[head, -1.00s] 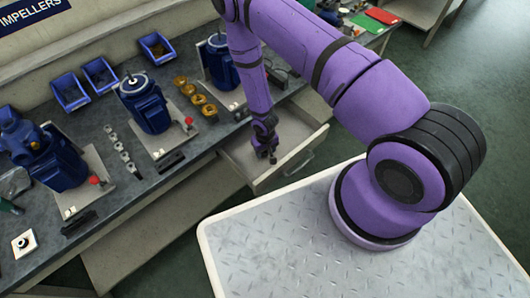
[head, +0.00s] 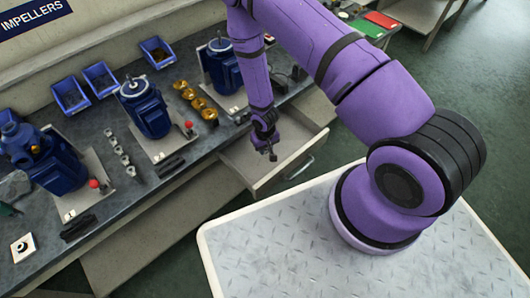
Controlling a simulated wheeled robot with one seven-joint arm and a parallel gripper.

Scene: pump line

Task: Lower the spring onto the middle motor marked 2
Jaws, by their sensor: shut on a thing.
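The middle blue motor (head: 150,112) stands upright on its plate on the bench, with a pale round top and a thin shaft. Its number is too small to read. My gripper (head: 272,155) points down over the open drawer (head: 292,160), to the right of the middle motor and nearer to me. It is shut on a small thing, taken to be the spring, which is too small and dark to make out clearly. The gripper is well apart from the motor.
Another blue motor (head: 222,68) stands behind to the right, and a blue pump unit (head: 52,165) to the left. Brass parts (head: 199,103) and small grey parts (head: 119,150) flank the middle motor. Blue bins (head: 100,77) line the back. A red knob (head: 188,124) rises near it.

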